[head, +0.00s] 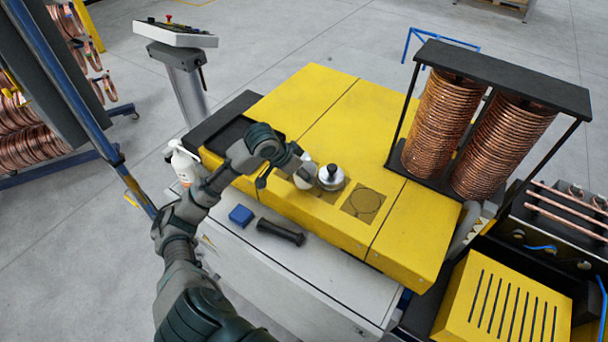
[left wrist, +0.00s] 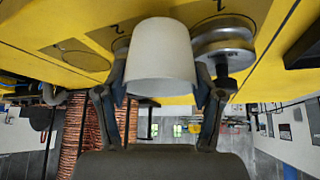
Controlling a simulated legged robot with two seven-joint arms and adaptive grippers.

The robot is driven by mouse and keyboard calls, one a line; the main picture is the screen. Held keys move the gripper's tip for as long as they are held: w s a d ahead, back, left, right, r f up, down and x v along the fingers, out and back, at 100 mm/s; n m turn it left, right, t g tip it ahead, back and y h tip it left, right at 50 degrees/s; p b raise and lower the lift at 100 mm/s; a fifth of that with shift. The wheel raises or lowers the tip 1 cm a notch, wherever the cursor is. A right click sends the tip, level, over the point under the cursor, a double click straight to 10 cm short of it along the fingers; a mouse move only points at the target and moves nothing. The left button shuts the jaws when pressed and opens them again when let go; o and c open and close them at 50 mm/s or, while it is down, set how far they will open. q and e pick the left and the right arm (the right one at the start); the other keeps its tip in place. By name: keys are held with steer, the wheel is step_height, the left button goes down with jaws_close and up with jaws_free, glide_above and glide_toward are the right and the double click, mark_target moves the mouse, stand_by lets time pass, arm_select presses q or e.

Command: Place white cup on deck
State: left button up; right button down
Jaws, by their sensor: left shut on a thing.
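The white cup (left wrist: 160,58) is held between the two fingers of my left gripper (left wrist: 160,85) in the left wrist view. In the head view the cup (head: 303,179) is partly hidden by my left gripper (head: 296,172). It is at the yellow deck (head: 310,105), just left of a round metal part with a dark knob (head: 331,176). That metal part also shows beside the cup in the left wrist view (left wrist: 223,45). I cannot tell whether the cup touches the deck. My right gripper is not in view.
A marked circle (head: 364,202) lies on the deck right of the metal part. A blue block (head: 241,215) and a black cylinder (head: 280,232) lie on the lower ledge. A white bottle (head: 184,163) stands left. Copper coils (head: 440,120) stand in a black frame at right.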

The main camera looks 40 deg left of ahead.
arm_select(q)
steer(key=shift+s+d+f, duration=0.1)
steer(key=shift+s+f, duration=0.1)
steer(key=shift+f, duration=0.85)
steer(key=shift+w+d+f, duration=0.1)
steer(key=shift+w+d, duration=0.1)
steer(key=shift+d, duration=0.15)
steer(key=o, duration=1.1)
steer(key=shift+d, duration=0.2)
steer(key=shift+s+a, duration=0.1)
steer(key=shift+a, duration=0.05)
